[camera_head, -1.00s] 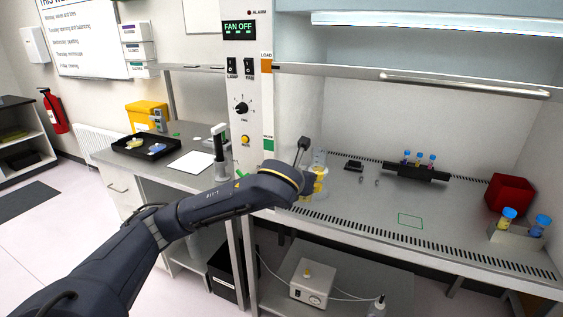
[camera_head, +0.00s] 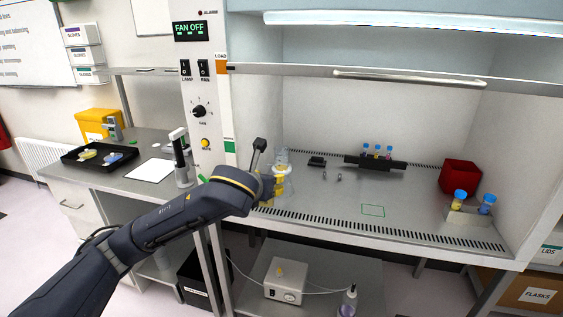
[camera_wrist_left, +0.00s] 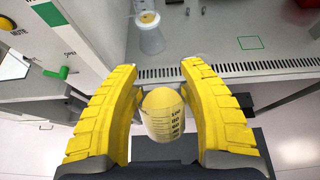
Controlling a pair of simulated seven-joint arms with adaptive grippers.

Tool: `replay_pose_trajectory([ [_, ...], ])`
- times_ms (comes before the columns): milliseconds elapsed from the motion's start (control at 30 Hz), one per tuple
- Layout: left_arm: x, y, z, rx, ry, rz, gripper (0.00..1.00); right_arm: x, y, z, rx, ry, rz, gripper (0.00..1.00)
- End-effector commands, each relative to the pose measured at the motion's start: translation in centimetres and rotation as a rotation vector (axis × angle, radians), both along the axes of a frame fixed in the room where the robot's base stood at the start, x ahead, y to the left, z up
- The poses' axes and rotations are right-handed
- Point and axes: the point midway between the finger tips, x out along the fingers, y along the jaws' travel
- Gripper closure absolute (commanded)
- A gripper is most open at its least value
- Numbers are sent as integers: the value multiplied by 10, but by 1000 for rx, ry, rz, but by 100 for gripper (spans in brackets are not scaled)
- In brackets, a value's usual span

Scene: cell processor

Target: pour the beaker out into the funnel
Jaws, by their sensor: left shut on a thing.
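My left gripper (camera_head: 268,187) is over the left front part of the hood's work surface. In the left wrist view its yellow fingers (camera_wrist_left: 162,100) are shut on a clear beaker (camera_wrist_left: 163,124) with printed graduations and yellow contents. In the head view the beaker is mostly hidden by the gripper. A clear vessel (camera_wrist_left: 151,39) with a yellow patch inside stands on the surface beyond the beaker, apart from it. Clear glassware also shows just behind the gripper in the head view (camera_head: 283,157); I cannot tell for sure which part is the funnel. My right gripper is out of view.
A rack with blue-capped tubes (camera_head: 375,163) stands at the back, with a red box (camera_head: 460,176) and a holder with capped tubes (camera_head: 470,214) at right. The hood's sash edge (camera_head: 350,73) runs overhead. The surface around the green square (camera_head: 373,210) is clear.

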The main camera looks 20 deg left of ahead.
Motion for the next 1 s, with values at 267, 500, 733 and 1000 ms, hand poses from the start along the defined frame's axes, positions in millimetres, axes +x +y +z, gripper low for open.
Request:
replay_pose_trajectory([
  [267,12,2,1,0,8,1,100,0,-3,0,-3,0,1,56],
  [500,21,3,3,-1,14,2,100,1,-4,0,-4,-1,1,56],
  [733,31,4,3,-2,21,1,100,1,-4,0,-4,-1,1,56],
  [1000,42,6,5,-3,28,1,100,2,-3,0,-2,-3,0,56],
])
